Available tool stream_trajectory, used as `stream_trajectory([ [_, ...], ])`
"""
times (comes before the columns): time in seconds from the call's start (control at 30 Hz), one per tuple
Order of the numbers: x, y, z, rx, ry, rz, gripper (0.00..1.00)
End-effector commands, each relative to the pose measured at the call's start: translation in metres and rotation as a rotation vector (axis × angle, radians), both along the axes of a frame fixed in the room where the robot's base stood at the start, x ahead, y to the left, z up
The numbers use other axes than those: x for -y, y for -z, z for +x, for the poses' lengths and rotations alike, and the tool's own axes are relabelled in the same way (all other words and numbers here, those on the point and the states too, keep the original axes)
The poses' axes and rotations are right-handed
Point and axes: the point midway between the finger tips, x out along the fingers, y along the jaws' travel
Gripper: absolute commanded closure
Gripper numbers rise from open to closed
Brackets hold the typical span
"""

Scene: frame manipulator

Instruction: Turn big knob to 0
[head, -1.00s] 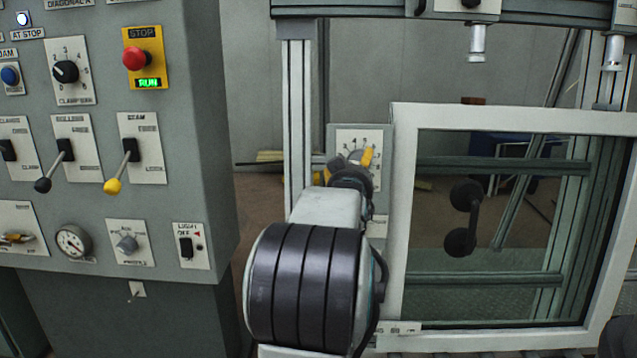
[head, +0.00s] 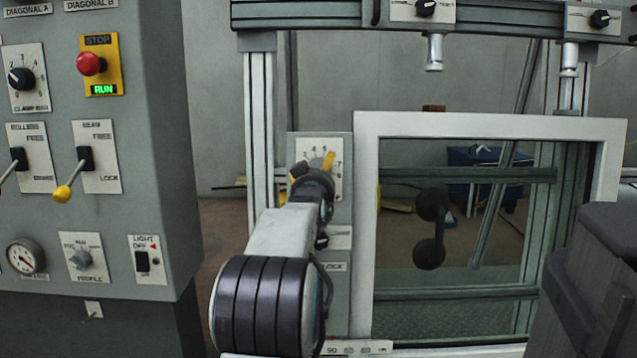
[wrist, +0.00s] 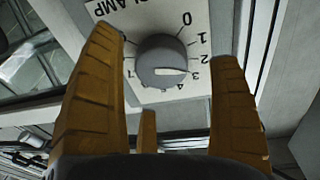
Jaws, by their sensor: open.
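The big knob (wrist: 161,58) is round and grey, on a white dial plate (wrist: 150,12) lettered CLAMP with numbers from 0 upward. Its white mark points right, at about 3. The 0 is at the plate's upper right in the wrist view. My gripper (wrist: 165,47) is open, with one yellow finger on each side of the knob. Gaps show between the fingers and the knob, and I cannot tell how deep the fingers reach. In the head view my gripper (head: 314,166) is in front of the dial plate (head: 336,146) and hides the knob.
A white-framed window (head: 366,230) stands just right of the dial panel. A grey control cabinet (head: 160,200) with levers and smaller knobs is at left. A metal post (head: 260,130) is close left of the plate. A dark grey body (head: 600,270) fills the lower right.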

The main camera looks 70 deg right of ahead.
Motion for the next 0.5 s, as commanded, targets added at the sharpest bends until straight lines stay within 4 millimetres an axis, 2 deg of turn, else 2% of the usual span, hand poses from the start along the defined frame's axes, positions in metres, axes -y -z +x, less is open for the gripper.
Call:
stream_trajectory([
  [0.2, 0.016, 0.001, 0.004, 0.0, 0.0, 0.001, 0.17],
  [0.5, 0.028, 0.0, 0.007, 0.0, 0.0, 0.0, 0.17],
])
